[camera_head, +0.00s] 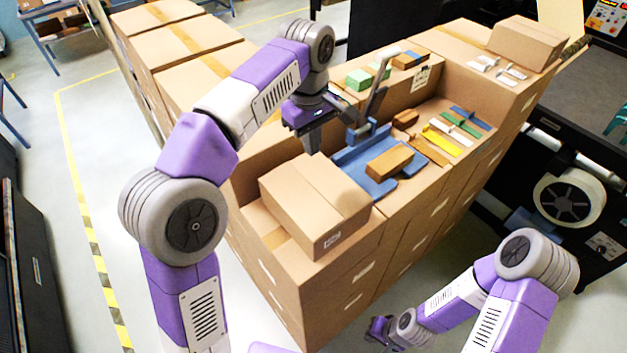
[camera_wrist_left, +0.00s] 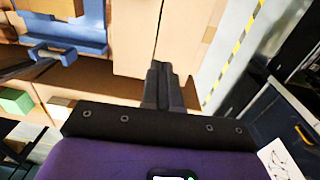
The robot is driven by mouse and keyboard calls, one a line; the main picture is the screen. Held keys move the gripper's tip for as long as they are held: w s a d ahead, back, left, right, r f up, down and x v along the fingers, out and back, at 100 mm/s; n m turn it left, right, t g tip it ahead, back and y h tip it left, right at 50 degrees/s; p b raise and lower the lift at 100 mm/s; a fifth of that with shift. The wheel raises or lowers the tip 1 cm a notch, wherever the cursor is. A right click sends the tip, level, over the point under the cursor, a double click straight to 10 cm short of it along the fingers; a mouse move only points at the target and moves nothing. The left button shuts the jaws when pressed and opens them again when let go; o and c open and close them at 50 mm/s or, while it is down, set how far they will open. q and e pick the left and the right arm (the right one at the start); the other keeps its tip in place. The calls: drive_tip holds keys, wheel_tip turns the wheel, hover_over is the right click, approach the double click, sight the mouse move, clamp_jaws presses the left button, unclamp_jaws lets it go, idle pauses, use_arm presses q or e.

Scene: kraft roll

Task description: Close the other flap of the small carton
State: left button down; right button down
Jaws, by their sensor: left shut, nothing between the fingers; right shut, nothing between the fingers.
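A small brown carton (camera_head: 390,163) lies in a blue holder (camera_head: 350,158) on the carton-built worktop, and part of it shows at the top left of the left wrist view (camera_wrist_left: 62,7). I cannot make out its flaps. A larger closed carton (camera_head: 315,200) sits at the worktop's near left corner. My left gripper (camera_head: 312,148) points down behind that carton, left of the blue holder and apart from the small one; its fingers are together and empty in the left wrist view (camera_wrist_left: 159,72). My right gripper (camera_head: 378,328) is low in front of the worktop, shut and empty.
Green blocks (camera_head: 360,79) stand on the raised back row. Coloured strips (camera_head: 447,138) lie right of the holder, and another carton (camera_head: 527,42) sits at the far right. A grey-handled tool (camera_head: 376,95) rises behind the holder. The floor left is open.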

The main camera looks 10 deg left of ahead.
sight(313, 191)
use_arm(q)
wheel_tip(313, 191, down, 13)
drive_tip(key=shift+w+d+f+b, duration=0.1)
drive_tip(key=shift+w+b, duration=0.05)
drive_tip(key=shift+b, duration=0.45)
